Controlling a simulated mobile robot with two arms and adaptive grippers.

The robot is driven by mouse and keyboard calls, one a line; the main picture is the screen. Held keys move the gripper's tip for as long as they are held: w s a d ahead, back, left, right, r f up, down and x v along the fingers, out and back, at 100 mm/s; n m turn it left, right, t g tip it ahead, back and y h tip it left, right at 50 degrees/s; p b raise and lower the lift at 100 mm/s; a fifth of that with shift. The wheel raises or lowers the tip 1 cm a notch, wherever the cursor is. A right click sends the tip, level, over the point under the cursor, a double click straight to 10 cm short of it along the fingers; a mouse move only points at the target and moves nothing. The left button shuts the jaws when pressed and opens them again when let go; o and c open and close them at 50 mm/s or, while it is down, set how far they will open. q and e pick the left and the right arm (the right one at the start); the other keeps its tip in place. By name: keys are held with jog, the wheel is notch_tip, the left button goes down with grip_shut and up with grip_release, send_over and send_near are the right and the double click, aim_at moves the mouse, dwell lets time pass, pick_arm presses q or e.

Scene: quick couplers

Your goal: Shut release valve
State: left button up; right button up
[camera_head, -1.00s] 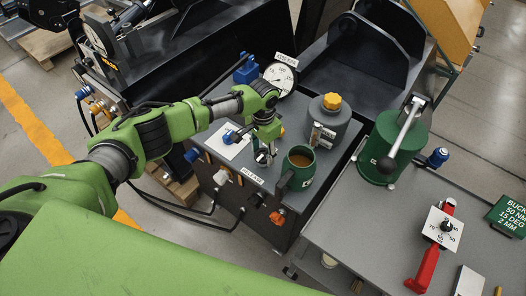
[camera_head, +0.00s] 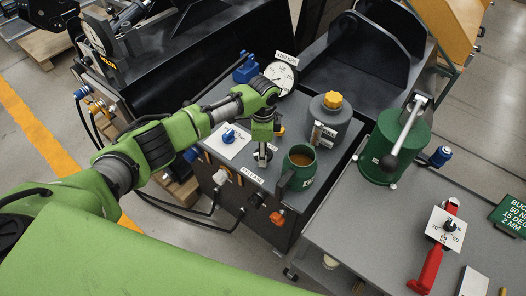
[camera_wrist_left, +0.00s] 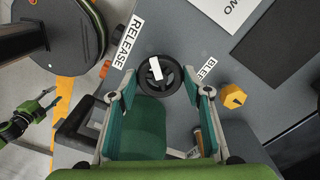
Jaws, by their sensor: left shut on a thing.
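The release valve is a small black handwheel (camera_wrist_left: 158,75) with a white mark across it, beside the RELEASE label (camera_wrist_left: 128,42). In the head view the label (camera_head: 250,176) is on the front edge of the grey bench top. My left gripper (camera_head: 264,158) points down there, shut on the handwheel. In the left wrist view its two fingers (camera_wrist_left: 160,84) are at either side of the wheel. The gripper hides most of the valve in the head view. A green and black gripper, probably my right one (camera_wrist_left: 38,115), shows small at the left wrist view's edge.
A green mug (camera_head: 301,166) of brown liquid stands close beside the valve. The yellow bleed knob (camera_wrist_left: 233,96) is on the other side. A round gauge (camera_head: 279,78), yellow-capped grey tank (camera_head: 330,122) and blue knob (camera_head: 229,136) stand around. A green pump (camera_head: 392,152) is farther right.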

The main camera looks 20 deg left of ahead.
pick_arm(q)
jog(key=m+b, duration=0.1)
jog(key=m, duration=0.4)
jog(key=shift+m, duration=0.3)
jog(key=m+b, duration=0.1)
jog(key=m, duration=0.4)
jog(key=shift+w, duration=0.1)
jog(key=m+b, duration=0.1)
jog(key=m, duration=0.5)
jog(key=m+b, duration=0.1)
jog(key=m, duration=0.3)
jog(key=m+b, duration=0.1)
jog(key=m, duration=0.2)
jog(key=shift+w, duration=0.1)
jog(key=m+b, duration=0.2)
jog(key=b, duration=0.2)
jog(key=shift+f+m, duration=0.1)
jog(key=shift+m, duration=0.2)
jog(key=shift+m+b, duration=0.6)
jog(key=shift+b, duration=0.1)
jog(key=shift+r, duration=0.2)
